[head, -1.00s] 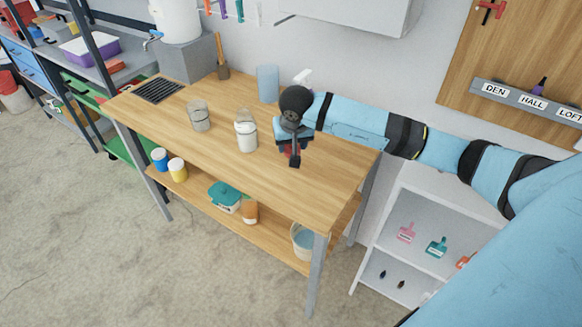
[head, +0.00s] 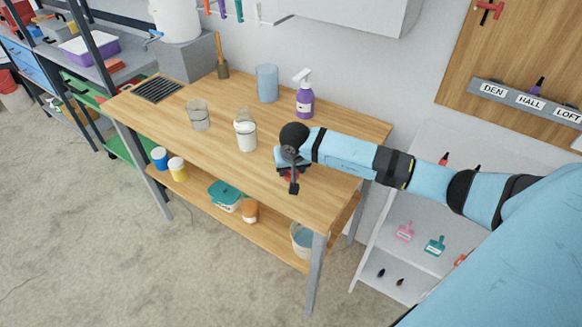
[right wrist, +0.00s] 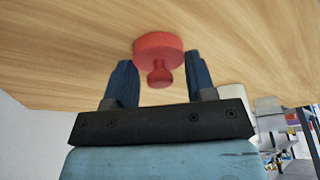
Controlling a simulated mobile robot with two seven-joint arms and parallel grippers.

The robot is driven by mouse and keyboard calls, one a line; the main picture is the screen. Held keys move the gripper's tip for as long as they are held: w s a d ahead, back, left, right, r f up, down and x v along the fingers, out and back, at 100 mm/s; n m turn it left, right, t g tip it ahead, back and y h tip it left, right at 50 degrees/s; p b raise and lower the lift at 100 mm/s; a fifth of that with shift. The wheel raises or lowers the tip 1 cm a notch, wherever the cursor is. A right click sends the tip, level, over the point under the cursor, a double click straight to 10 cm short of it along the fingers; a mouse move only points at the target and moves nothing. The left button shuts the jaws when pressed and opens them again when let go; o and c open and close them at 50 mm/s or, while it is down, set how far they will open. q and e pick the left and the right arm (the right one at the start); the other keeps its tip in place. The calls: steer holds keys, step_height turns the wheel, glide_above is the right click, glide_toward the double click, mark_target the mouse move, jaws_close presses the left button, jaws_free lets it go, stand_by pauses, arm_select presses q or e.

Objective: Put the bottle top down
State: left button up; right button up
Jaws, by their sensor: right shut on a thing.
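The red bottle top (right wrist: 158,48), a flat disc with a small knob, is between the fingers of my right gripper (right wrist: 160,66) in the right wrist view. The gripper is shut on it. In the head view the right gripper (head: 291,172) is low over the right part of the wooden table (head: 325,195), and only a bit of red shows beneath it. I cannot tell whether the top touches the wood. A clear bottle with white contents (head: 246,136) stands left of the gripper. My left gripper is not in view.
A purple spray bottle (head: 304,102) and a bluish clear container (head: 267,84) stand at the table's back. A clear jar (head: 199,116) stands further left. The table's front right is bare. A white shelf unit (head: 412,245) stands at the right.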

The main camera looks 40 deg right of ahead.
steer(key=o, duration=0.9)
steer(key=shift+f, duration=0.15)
